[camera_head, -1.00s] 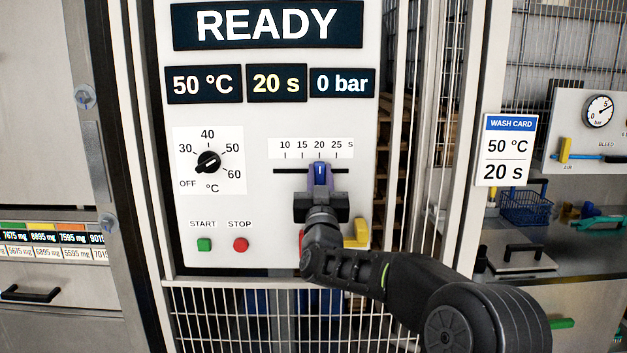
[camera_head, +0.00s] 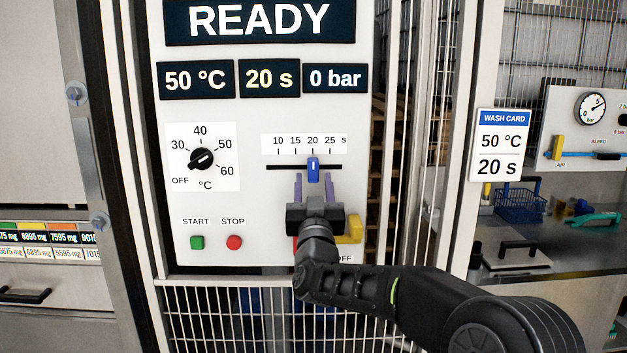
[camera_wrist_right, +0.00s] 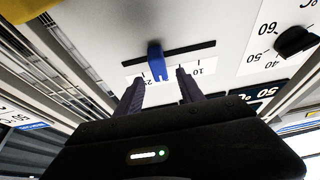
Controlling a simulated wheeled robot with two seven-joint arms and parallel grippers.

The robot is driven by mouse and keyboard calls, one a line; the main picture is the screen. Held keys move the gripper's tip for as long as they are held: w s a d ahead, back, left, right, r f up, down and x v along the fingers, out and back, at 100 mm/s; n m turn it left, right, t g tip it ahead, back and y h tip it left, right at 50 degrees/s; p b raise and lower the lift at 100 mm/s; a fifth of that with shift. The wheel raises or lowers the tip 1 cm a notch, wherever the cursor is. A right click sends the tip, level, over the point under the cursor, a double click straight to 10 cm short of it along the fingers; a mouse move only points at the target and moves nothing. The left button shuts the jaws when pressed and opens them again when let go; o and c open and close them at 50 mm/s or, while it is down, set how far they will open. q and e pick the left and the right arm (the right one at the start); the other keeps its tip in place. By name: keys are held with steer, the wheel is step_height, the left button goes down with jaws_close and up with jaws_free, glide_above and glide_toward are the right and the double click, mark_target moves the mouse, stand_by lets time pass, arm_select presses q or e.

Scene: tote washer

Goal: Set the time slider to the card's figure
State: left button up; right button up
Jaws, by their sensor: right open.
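The time slider's blue knob (camera_head: 313,170) sits in its dark horizontal slot, under the 20 mark of the printed scale (camera_head: 304,145). The time display (camera_head: 269,79) reads 20 s. The wash card (camera_head: 502,145) at the right reads 50 °C and 20 s. My right gripper (camera_head: 313,184) is open just below the knob, its two purple fingers apart and clear of it. In the right wrist view the blue knob (camera_wrist_right: 157,62) stands beyond the open fingertips with nothing held between them. My left gripper is not in view.
The temperature dial (camera_head: 203,159) is left of the slider; its display reads 50 °C. Green START (camera_head: 197,243) and red STOP (camera_head: 234,242) buttons are below it. A yellow handle (camera_head: 350,230) is close beside my right gripper. Wire mesh lies below the panel.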

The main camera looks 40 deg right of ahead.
steer(key=v, duration=0.3)
steer(key=shift+s+f+b, duration=0.1)
steer(key=shift+s+b, duration=0.05)
steer(key=shift+b, duration=0.2)
